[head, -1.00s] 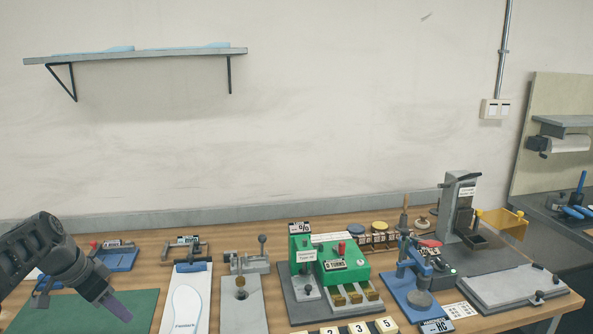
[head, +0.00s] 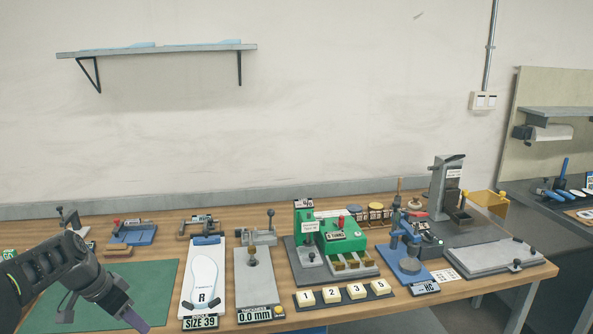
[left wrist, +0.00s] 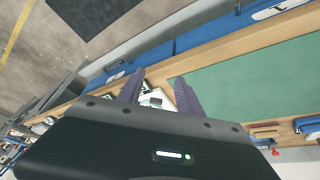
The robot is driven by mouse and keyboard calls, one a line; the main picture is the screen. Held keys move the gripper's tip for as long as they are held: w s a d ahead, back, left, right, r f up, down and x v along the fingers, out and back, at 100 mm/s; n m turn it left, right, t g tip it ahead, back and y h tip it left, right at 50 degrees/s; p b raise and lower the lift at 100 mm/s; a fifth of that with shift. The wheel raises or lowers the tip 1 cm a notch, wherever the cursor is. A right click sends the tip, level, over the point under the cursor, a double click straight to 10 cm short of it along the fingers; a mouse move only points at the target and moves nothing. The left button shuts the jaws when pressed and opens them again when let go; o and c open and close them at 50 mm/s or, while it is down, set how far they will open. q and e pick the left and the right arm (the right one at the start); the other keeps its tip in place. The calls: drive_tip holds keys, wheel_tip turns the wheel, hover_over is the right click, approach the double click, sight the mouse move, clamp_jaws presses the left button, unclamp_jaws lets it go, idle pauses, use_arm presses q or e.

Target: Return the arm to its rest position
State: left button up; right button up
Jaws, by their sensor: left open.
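My left gripper (head: 130,312) shows at the lower left of the head view, over the front part of the green mat (head: 110,275). Its purple fingers point down and to the right. In the left wrist view the two purple fingers (left wrist: 160,92) stand apart with a gap between them, so it is open, and I see nothing held. The green mat also fills the right of the left wrist view (left wrist: 260,75). My right gripper is not in view.
Right of the mat stand a white insole board (head: 205,262) marked SIZE 39, a grey gauge plate (head: 258,285), a green machine (head: 340,240) and a blue press (head: 405,262). Numbered blocks (head: 343,294) line the front edge. A wall shelf (head: 160,53) hangs above. The mat's surface looks clear.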

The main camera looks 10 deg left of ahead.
use_arm(q)
drive_tip(key=s+d+f+n+g+h, duration=0.1)
drive_tip(key=s+d+f+n, duration=0.15)
drive_tip(key=d+f, duration=0.9)
drive_tip(key=s+d+f+n+g, duration=0.1)
drive_tip(key=s+d+f, duration=0.2)
drive_tip(key=d+f, duration=0.9)
drive_tip(key=s+d+f+n, duration=0.1)
drive_tip(key=s+d+f, duration=0.3)
drive_tip(key=s, duration=0.3)
drive_tip(key=s+d+f+n, duration=0.1)
drive_tip(key=s+d+f, duration=0.2)
drive_tip(key=s, duration=0.4)
drive_tip(key=s+d+f+n+g+h, duration=0.1)
drive_tip(key=s+d+f, duration=0.3)
drive_tip(key=s+d, duration=0.2)
drive_tip(key=shift+s+f, duration=0.3)
drive_tip(key=shift+s, duration=0.25)
